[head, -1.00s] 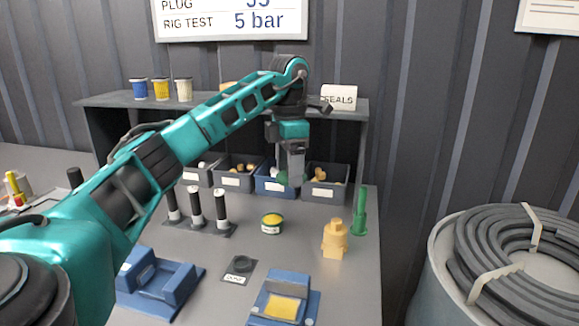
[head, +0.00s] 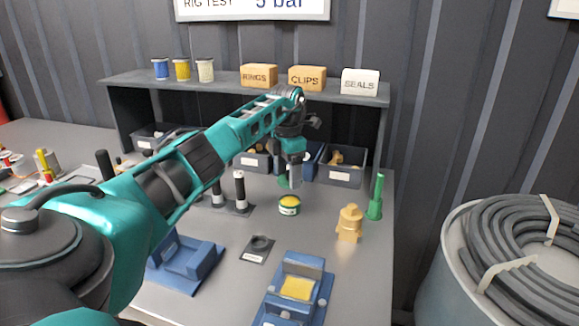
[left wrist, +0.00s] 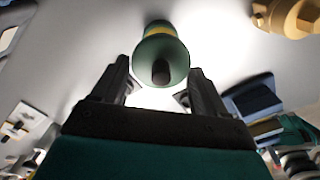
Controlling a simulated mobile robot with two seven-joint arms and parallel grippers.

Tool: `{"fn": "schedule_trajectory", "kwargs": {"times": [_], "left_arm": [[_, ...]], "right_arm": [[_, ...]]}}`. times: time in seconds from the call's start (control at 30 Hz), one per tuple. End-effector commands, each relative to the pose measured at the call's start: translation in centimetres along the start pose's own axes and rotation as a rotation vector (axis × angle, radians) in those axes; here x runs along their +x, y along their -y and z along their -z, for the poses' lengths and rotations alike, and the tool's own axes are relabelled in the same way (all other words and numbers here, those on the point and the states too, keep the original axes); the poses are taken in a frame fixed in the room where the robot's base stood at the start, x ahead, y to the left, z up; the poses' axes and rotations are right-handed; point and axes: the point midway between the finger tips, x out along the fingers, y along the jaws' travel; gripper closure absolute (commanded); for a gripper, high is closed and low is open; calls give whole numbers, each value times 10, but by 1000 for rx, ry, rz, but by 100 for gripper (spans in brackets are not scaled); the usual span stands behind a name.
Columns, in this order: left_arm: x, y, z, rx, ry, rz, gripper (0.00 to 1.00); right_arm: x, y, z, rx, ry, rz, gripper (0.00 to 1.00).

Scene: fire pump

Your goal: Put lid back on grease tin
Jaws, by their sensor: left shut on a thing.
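The grease tin (head: 289,207) is a small round green tin with a pale band and yellow grease at its open top. It stands on the bench. My left gripper (head: 288,178) points down just behind and above it and is shut on the green lid (head: 282,182). In the head view only the lid's edge shows beside the fingers. In the left wrist view the green lid (left wrist: 150,50) with its dark knob (left wrist: 161,71) lies between the two fingers (left wrist: 160,85). A yellow band shows past its edge. My right gripper is not in view.
A tan fitting (head: 349,224) and a green upright part (head: 375,197) stand right of the tin. A dark ring on a pad (head: 258,247) and blue fixtures (head: 182,265) lie in front. Parts bins (head: 342,167) stand behind, under a shelf (head: 230,87).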

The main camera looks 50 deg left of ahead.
Motion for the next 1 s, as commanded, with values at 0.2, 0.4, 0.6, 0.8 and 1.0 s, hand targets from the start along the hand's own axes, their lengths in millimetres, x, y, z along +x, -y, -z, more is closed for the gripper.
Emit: {"fn": "schedule_trajectory", "kwargs": {"times": [0.2,0.4,0.6,0.8,1.0], "left_arm": [[24,0,0,0,-1,0,56],[41,0,0,1,0,-1,56],[52,0,0,1,0,0,56],[53,0,0,1,0,0,56],[53,0,0,1,0,0,56]], "right_arm": [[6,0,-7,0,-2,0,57],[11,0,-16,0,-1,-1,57],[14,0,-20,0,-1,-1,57],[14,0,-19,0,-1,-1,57],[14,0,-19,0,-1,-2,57]]}}
